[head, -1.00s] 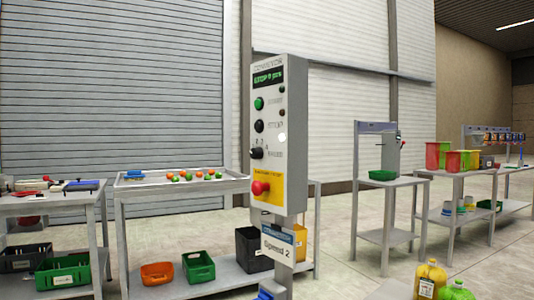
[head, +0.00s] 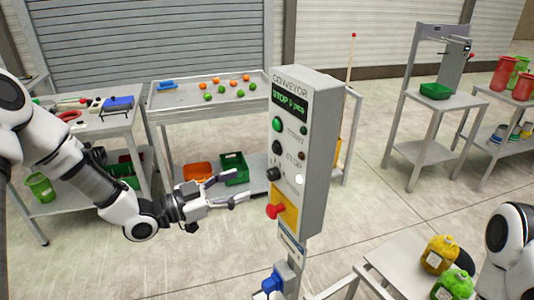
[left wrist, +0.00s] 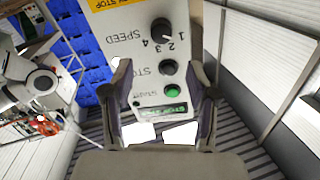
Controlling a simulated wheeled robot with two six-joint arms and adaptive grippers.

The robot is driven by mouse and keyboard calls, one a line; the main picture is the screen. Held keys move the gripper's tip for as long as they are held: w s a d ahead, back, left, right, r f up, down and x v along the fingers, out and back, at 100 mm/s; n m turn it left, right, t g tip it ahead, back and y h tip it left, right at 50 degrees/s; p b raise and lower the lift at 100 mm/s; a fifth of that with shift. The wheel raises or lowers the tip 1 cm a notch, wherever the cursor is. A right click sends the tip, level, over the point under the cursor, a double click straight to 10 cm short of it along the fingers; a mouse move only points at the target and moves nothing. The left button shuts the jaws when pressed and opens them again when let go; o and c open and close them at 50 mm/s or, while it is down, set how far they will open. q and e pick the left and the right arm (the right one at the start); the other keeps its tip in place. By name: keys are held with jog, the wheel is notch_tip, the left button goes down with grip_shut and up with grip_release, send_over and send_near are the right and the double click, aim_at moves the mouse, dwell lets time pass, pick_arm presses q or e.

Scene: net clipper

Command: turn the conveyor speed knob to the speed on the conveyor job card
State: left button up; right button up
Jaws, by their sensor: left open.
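The grey conveyor control box (head: 308,150) stands on a post in the middle of the head view. Its black speed knob (head: 273,174) sits below the start and stop buttons. In the left wrist view the knob (left wrist: 162,29) shows near the top with numbers 1 to 4 beside it and the word SPEED. The job card (head: 291,243) hangs under the box, seen steeply, and its text is not readable now. My left gripper (head: 242,186) is open and empty, left of the box and apart from it. My right gripper is not in view.
A red emergency stop (head: 276,211) sticks out below the knob. The green start button (head: 277,124) and black stop button (head: 277,147) are above. A table with colored balls (head: 165,98) stands behind. Yellow and green jugs (head: 440,254) stand at right front.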

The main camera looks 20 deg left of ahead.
aim_at(268, 176)
pick_arm(q)
jog(key=x, duration=0.2)
jog(key=p+x, duration=0.1)
jog(key=x, duration=0.2)
jog(key=f+p+x, duration=0.1)
jog(key=x, duration=0.2)
jog(key=shift+w, duration=0.1)
jog(key=shift+r, duration=0.1)
jog(key=shift+w, duration=0.1)
jog(key=shift+w, duration=0.1)
jog(key=c, duration=0.3)
grip_shut()
